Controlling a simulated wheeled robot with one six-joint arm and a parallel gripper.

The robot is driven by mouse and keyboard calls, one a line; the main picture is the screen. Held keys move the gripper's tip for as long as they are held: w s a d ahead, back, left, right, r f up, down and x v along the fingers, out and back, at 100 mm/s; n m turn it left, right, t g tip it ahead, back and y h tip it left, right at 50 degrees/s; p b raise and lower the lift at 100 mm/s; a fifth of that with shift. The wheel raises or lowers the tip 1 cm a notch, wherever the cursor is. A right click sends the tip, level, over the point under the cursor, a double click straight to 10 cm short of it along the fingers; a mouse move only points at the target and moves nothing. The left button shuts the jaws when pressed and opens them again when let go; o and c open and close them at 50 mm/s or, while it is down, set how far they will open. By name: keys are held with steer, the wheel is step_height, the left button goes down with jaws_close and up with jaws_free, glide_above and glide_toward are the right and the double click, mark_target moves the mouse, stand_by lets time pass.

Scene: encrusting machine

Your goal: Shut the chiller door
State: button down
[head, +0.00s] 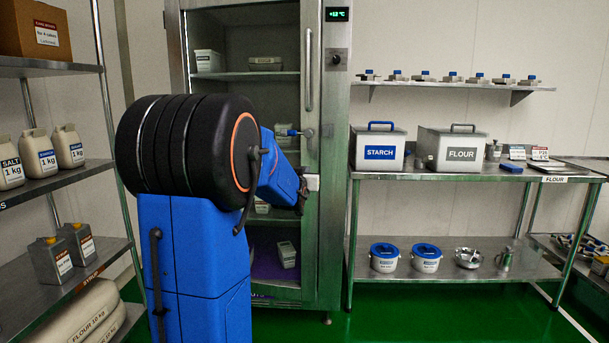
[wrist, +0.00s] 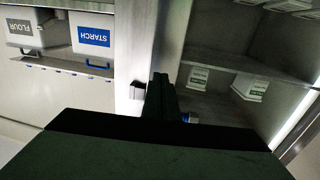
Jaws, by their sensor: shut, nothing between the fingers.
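The chiller (head: 334,110) is a tall steel cabinet with a lit display at its upper right. Its door (head: 313,30) has a steel edge with a vertical bar handle (head: 308,70) and a see-through middle showing the shelves. The door stands at or near the cabinet front; I cannot tell whether a gap remains. My gripper (head: 301,196) is shut and empty, by the door's right edge near a small pale latch block (head: 312,182). My arm hides the door's lower left. In the wrist view, upside down, my gripper (wrist: 161,82) is beside the latch block (wrist: 137,92); contact is unclear.
A steel table (head: 450,172) with starch (head: 379,150) and flour (head: 461,152) bins stands right of the chiller. A loaded shelf rack (head: 60,187) stands at the left. White tubs (head: 210,61) sit inside the chiller. Green floor (head: 420,320) is clear in front of the table.

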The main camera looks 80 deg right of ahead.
mark_target(313, 159)
steer(key=d, duration=0.8)
steer(key=shift+w+d, duration=0.15)
steer(key=shift+d, duration=0.25)
steer(key=d, duration=0.8)
steer(key=shift+w, duration=0.15)
steer(key=shift+w+d+r, duration=0.15)
steer(key=shift+d+r, duration=0.2)
steer(key=shift+r, duration=0.05)
steer(key=shift+s+a, duration=0.1)
steer(key=shift+s, duration=0.1)
steer(key=shift+w+a+f, duration=0.1)
steer(key=shift+a+f, duration=0.1)
steer(key=shift+a, duration=0.1)
steer(key=a, duration=1.7)
steer(key=shift+s+a+f, duration=0.15)
steer(key=shift+s+a, duration=0.05)
steer(key=shift+s, duration=0.05)
